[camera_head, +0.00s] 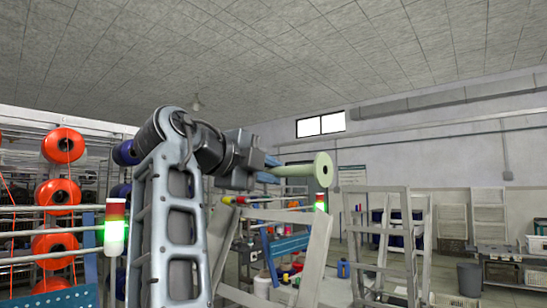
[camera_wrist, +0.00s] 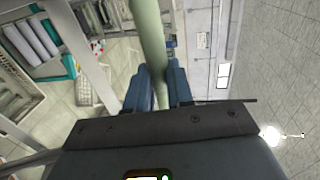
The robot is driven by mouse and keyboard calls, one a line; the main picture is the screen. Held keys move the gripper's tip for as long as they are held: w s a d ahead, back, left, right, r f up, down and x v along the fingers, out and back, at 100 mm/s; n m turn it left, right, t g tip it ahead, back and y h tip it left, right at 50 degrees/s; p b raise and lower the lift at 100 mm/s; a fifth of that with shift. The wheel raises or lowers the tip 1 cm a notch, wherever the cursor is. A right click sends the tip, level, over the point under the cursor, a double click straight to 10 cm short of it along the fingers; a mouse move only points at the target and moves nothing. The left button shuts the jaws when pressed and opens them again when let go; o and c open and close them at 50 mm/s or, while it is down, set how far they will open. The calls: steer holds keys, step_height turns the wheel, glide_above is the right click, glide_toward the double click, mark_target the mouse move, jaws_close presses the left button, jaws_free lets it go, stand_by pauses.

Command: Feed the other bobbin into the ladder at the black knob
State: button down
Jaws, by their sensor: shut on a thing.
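My gripper (camera_head: 268,168) is raised at the middle of the head view. It is shut on a pale green bobbin (camera_head: 300,170), which points right with its round, holed end disc facing the camera. In the wrist view the blue fingers of my gripper (camera_wrist: 157,82) sit on both sides of the bobbin's pale shaft (camera_wrist: 148,35). The shaft runs up out of that picture. A pale grey ladder-like frame (camera_head: 317,250) stands just below and behind the bobbin in the head view. I cannot make out a black knob. My arm hides part of the scene behind it.
Another pale ladder-like frame (camera_head: 407,235) stands to the right. Racks with orange spools (camera_head: 58,190) and a red-green signal light (camera_head: 115,228) are at the left. A bench (camera_head: 505,258) and a grey bin (camera_head: 469,280) stand at the far right. The air right of the bobbin looks clear.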

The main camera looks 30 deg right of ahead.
steer(key=shift+s+a+f, duration=0.1)
steer(key=shift+a+f, duration=0.2)
steer(key=shift+f, duration=0.3)
steer(key=shift+a, duration=0.1)
steer(key=shift+b, duration=0.35)
step_height(320, 180, down, 6)
steer(key=a+b, duration=0.2)
steer(key=b, duration=0.3)
steer(key=shift+s+a+r, duration=0.15)
steer(key=shift+s+r, duration=0.1)
steer(key=shift+s, duration=0.2)
steer(key=shift+f, duration=0.1)
steer(key=shift+s+a+f+b, duration=0.15)
steer(key=shift+a+f+b, duration=0.2)
steer(key=shift+f+b, duration=0.5)
steer(key=shift+s+a+f+b, duration=0.2)
steer(key=shift+a+f+b, duration=0.2)
steer(key=shift+f+b, duration=0.45)
steer(key=shift+s+a+f+b, duration=0.15)
steer(key=shift+a+f+b, duration=0.2)
steer(key=shift+f+b, duration=0.5)
steer(key=shift+f, duration=0.1)
